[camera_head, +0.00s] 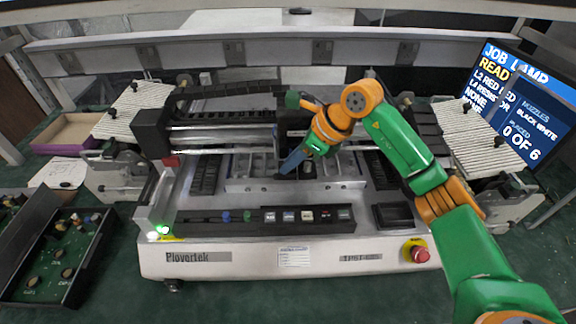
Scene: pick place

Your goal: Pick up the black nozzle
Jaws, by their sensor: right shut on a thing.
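My right gripper (285,170) reaches in from the right over the middle of the white pick-and-place machine (215,262). Its blue-grey fingers point down and left and are shut on a small dark thing at their tips, apparently the black nozzle (281,176). The nozzle is mostly hidden by the fingers and blends with the dark parts around it. I cannot tell whether it is clear of the machine. My left gripper is not in view.
A bar with blue and green caps and several buttons (270,217) runs along the machine's front. A red emergency button (420,254) is at front right. A monitor (520,105) stands right. A black box of boards (73,298) lies left, near a cardboard tray (72,147).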

